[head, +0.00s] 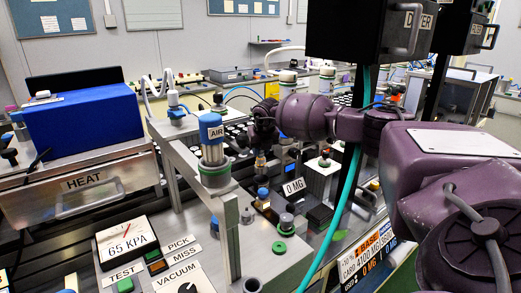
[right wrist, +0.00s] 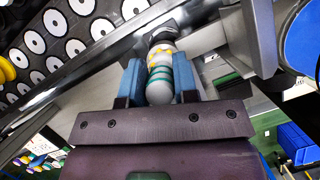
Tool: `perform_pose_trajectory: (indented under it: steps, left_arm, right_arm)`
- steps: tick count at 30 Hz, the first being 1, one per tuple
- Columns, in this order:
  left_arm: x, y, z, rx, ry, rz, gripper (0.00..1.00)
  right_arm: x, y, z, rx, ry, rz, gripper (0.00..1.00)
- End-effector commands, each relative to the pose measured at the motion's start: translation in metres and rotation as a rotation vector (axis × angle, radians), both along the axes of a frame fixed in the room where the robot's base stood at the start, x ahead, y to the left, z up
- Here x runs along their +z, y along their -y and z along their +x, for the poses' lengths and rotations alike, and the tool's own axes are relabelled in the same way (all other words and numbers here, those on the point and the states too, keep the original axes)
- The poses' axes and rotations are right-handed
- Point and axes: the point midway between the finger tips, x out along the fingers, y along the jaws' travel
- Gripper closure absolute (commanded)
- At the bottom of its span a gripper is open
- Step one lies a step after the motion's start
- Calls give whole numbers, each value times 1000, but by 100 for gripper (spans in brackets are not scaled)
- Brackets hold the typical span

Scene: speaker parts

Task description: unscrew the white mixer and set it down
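The white mixer (right wrist: 159,88) is a small white cylinder with teal and yellow bands and a dark end, in the middle of the right wrist view. My right gripper (right wrist: 159,78) has its blue fingers against both sides of it, with no clear gap. In the head view my purple right arm comes in from the right, and the right gripper (head: 261,146) is small and dark above the bench. A pale, yellowish part below it is too small there to identify surely. My left gripper is not in view.
A metal frame with the AIR cylinder (head: 212,140) stands left of the gripper. A teal hose (head: 345,195) hangs in front. White discs (right wrist: 75,47) lie in dark holders beside the mixer.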

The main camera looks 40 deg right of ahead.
Motion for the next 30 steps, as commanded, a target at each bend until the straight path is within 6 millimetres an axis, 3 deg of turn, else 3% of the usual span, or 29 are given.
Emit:
perform_pose_trajectory:
  steps: [3, 8, 27, 30]
  left_arm:
    - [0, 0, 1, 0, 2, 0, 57]
    - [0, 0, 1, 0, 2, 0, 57]
    - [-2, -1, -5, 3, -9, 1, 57]
    - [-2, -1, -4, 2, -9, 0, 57]
  right_arm:
    - [0, 0, 0, 0, 0, 1, 86]
    - [0, 0, 0, 22, 0, 2, 86]
    - [1, -2, 1, 522, 0, 1, 87]
    - [1, -2, 1, 539, 1, 0, 87]
